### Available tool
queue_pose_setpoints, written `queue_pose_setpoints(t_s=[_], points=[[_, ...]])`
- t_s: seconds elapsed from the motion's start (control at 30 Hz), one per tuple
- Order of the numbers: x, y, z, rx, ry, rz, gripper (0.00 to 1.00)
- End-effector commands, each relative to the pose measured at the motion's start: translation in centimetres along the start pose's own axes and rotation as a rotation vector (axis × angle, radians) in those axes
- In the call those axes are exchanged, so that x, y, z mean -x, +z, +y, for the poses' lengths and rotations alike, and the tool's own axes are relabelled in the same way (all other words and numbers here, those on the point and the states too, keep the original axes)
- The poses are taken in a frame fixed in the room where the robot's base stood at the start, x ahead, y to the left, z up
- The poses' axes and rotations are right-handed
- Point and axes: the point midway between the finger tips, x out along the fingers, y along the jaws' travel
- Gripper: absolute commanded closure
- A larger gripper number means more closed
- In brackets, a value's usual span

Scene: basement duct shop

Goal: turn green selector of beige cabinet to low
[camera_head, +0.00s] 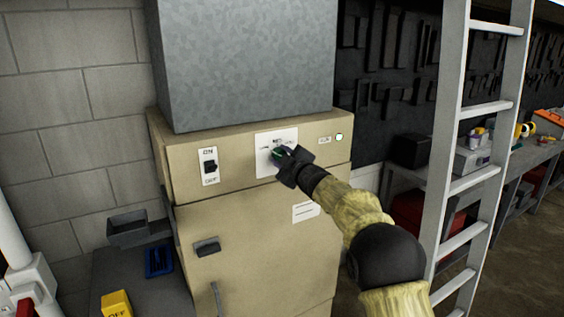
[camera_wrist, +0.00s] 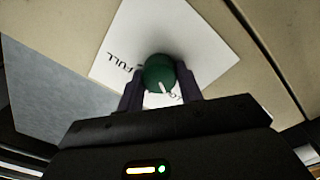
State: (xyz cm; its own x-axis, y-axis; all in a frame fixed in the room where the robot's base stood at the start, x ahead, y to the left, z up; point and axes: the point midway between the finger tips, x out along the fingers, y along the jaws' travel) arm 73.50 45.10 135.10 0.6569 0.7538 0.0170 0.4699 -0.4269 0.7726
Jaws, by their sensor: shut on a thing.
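The beige cabinet (camera_head: 250,235) stands against the block wall. A white plate (camera_head: 264,140) on its upper front bears the green selector (camera_wrist: 158,70), a round knob with a white pointer line. My gripper (camera_head: 281,155) is shut on the selector and hides most of it in the head view. In the wrist view, the dark fingers (camera_wrist: 160,84) hold the knob from both sides. The pointer line points down and slightly right, toward a label partly hidden by my gripper. The word FULL shows to the left of the knob.
A grey duct (camera_head: 245,60) rises from the cabinet. A white ladder (camera_head: 473,150) stands to the right, before a workbench (camera_head: 505,158).

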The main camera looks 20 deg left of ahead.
Motion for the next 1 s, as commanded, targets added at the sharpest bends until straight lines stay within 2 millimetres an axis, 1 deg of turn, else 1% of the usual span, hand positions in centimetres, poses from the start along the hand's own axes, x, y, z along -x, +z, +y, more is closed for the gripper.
queue_pose_setpoints(t_s=[0.47, 0.5, 0.57, 0.6, 0.87, 1.0], points=[[-0.02, 0.02, -0.12, 0.024, -0.002, 0.000, 0.87], [-0.02, 0.02, -0.12, 0.024, -0.002, 0.000, 0.62], [-0.02, 0.02, -0.12, 0.024, -0.002, 0.000, 0.51], [-0.02, 0.02, -0.12, 0.023, -0.002, 0.000, 0.43], [0.00, 0.01, -0.06, 0.022, -0.001, 0.000, 0.42], [0.32, 0.04, -0.08, 0.022, -0.001, 0.000, 0.42]])
